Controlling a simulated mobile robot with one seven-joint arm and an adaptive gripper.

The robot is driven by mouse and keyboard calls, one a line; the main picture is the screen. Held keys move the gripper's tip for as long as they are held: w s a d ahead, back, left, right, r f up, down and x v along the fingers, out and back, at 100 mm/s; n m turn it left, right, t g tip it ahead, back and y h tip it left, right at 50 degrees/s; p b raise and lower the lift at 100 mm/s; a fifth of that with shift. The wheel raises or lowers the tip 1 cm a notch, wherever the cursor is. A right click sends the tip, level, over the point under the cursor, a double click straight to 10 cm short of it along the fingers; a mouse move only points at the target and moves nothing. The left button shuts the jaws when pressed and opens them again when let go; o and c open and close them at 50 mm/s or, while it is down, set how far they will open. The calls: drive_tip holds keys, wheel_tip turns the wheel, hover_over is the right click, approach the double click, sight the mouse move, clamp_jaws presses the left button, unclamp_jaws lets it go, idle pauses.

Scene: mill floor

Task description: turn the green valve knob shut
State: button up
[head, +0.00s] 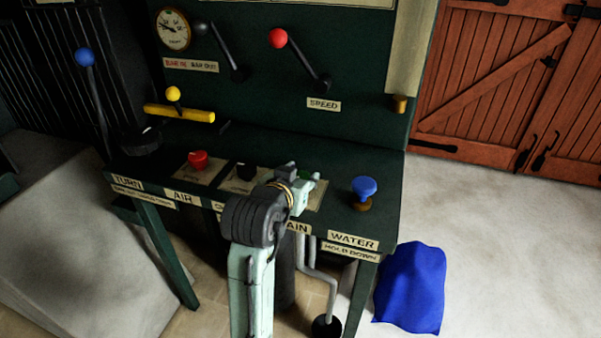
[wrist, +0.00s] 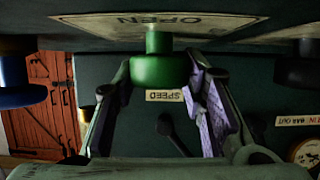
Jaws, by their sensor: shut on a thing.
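The green valve knob (wrist: 160,70) shows in the wrist view, which looks upside down, on a short green stem beside a plate reading OPEN (wrist: 190,22). My gripper (wrist: 162,78) has a finger on each side of the knob and is shut on it. In the head view my gripper (head: 304,190) is over the panel top above the DRAIN-side label, which my arm partly covers. Only a sliver of green shows past the fingers there, so the knob is mostly hidden. How far the knob is turned cannot be told.
A blue knob (head: 364,190) stands right of my gripper, by the WATER label (head: 352,241). A black knob (head: 246,170) and a red knob (head: 197,159) are to the left. Levers rise behind, including a red-tipped one (head: 278,38). A blue cloth-like heap (head: 412,288) lies on the floor.

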drive_tip(key=m+g+h, duration=0.1)
drive_tip(key=m+h, duration=0.1)
drive_tip(key=m+g+h, duration=0.1)
drive_tip(key=m+h, duration=0.1)
drive_tip(key=shift+r+g+h+p, duration=0.1)
drive_tip(key=shift+g+h+p, duration=0.2)
drive_tip(key=shift+h+p, duration=0.1)
drive_tip(key=m+g+h, duration=0.2)
drive_tip(key=m+g, duration=0.1)
drive_tip(key=m, duration=0.1)
drive_tip(key=shift+m+g+h, duration=0.3)
drive_tip(key=shift+g+h, duration=0.1)
drive_tip(key=shift+g, duration=0.3)
drive_tip(key=o, duration=1.2)
drive_tip(key=shift+c, duration=0.2)
drive_tip(key=v, duration=1.2)
